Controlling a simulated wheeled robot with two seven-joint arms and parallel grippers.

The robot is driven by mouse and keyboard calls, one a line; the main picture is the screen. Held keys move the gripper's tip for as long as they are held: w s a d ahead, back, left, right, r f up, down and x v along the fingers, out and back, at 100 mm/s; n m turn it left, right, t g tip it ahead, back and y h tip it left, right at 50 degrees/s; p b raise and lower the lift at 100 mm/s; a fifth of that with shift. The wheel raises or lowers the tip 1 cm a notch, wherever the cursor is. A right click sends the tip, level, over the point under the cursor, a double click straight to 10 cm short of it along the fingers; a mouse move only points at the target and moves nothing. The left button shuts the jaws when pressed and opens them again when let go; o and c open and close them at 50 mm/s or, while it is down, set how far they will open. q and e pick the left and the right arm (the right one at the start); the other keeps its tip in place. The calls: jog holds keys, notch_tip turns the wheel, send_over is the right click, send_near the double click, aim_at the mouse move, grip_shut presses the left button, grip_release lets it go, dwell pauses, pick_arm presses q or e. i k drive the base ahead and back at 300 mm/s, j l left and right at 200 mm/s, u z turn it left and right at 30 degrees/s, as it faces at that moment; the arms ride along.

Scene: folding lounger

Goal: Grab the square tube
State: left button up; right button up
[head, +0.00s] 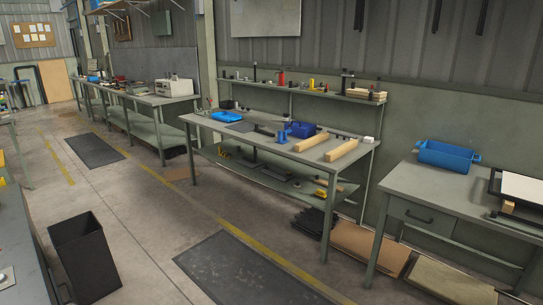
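I cannot pick out a square tube for certain. Two pale wood-coloured bars of square section lie on the middle workbench (240,147), a left one (311,142) and a right one (341,150). Whether either is hollow is too small to tell. Dark, thin items lie on that bench's lower shelf (262,178), too small to name. Neither of my grippers is in view.
A blue bin (447,156) stands on the right bench (405,185). A black waste bin (83,258) stands at lower left. Dark floor mats (240,270) lie in the aisle. Cardboard (370,245) and dark stacked sheets (312,222) lie between the benches. The aisle is otherwise open.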

aim_at(256, 130)
jog(key=i, duration=1.3)
jog(key=i+l+u, duration=0.1)
jog(key=i, duration=1.2)
jog(key=i+u, duration=0.2)
jog(key=i, duration=0.4)
jog(key=i+u, duration=0.2)
jog(key=i, duration=0.45)
jog(key=i+l+u, duration=0.15)
jog(key=i, duration=0.45)
jog(key=i+l+u, duration=0.2)
jog(key=i, duration=0.4)
